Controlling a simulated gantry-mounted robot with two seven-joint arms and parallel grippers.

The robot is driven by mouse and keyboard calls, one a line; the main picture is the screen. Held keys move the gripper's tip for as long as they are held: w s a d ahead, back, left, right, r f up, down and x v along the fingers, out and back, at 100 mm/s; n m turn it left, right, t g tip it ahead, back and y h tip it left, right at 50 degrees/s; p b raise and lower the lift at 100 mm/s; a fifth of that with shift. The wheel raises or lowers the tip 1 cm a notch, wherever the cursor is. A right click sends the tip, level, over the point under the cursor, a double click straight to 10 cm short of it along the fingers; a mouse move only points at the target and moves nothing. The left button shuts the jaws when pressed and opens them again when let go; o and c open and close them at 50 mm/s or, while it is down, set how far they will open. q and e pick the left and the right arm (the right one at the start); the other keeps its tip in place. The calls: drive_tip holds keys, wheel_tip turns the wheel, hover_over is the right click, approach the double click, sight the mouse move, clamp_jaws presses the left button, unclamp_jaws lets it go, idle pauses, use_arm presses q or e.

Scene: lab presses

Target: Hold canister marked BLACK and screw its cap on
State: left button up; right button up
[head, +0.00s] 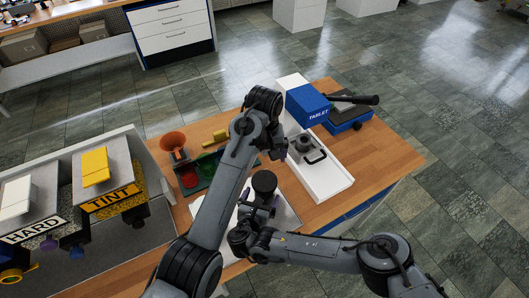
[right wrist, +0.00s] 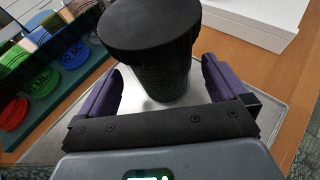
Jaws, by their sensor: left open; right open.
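A black canister (right wrist: 160,75) stands upright on a pale metal plate (right wrist: 60,137). Its wide dark round top overhangs a ribbed body in the right wrist view; I cannot tell whether this top is a separate cap. The canister also shows in the head view (head: 264,183). My right gripper (right wrist: 160,92) is open, with its purple fingers on either side of the canister body; contact is unclear. My left gripper (head: 282,154) is higher, near the white tray, and mostly hidden behind its own arm. No marking BLACK is readable.
A rack (right wrist: 48,80) with coloured round pieces lies left of the canister. An orange funnel (head: 173,142) stands behind it. HARD and TINT presses stand at left.

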drive_tip(key=v, duration=0.6)
drive_tip(key=shift+s+r, duration=0.1)
drive_tip(key=shift+s, duration=0.1)
